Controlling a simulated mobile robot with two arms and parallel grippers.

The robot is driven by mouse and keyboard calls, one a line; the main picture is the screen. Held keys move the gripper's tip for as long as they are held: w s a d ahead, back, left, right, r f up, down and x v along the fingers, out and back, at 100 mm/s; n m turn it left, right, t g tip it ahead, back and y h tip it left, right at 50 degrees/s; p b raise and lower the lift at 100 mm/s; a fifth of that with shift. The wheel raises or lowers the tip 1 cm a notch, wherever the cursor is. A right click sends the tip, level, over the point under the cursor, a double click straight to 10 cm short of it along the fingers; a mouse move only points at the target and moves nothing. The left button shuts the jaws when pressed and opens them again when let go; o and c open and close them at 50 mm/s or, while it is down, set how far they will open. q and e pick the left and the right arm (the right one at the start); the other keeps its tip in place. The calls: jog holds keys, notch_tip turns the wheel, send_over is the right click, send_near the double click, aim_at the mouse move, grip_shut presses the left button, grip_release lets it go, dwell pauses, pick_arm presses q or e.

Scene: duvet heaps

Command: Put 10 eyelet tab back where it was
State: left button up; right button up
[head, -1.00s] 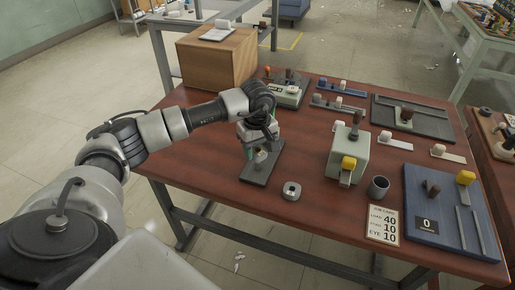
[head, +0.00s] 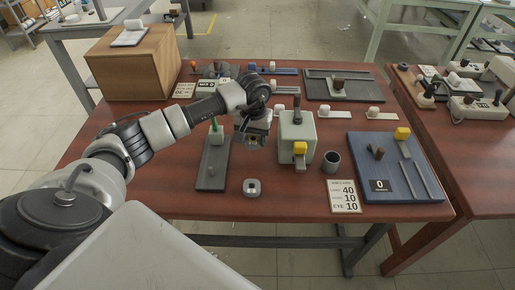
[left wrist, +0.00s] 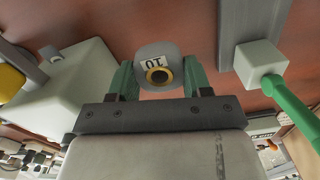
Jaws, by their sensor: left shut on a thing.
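The 10 eyelet tab (left wrist: 150,55) is a small grey rounded piece with a "10" label, upside down in the left wrist view, and a brass ring around a dark hole. My left gripper (left wrist: 158,75) has its green fingers shut on its two sides. In the head view my left gripper (head: 256,144) is above the red table, between the dark grey stand (head: 212,165) and the pale green-grey box (head: 297,125); its fingers largely hide the tab there. The stand carries a pale block with a green handle (left wrist: 290,100). My right gripper is not in view.
A pale piece with a hole (head: 252,187) lies in front of the gripper. A dark cup (head: 331,162), a number card (head: 345,197) and a blue board (head: 400,170) are to the right. Several slotted plates lie behind. A wooden box (head: 145,62) stands at the back left.

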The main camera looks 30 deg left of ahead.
aim_at(254, 155)
pick_arm(q)
jog(key=shift+f, duration=0.9)
notch_tip(254, 155, down, 4)
jog(key=shift+r, duration=0.2)
jog(key=shift+f, duration=0.2)
jog(key=o, duration=1)
jog(key=shift+c, duration=0.2)
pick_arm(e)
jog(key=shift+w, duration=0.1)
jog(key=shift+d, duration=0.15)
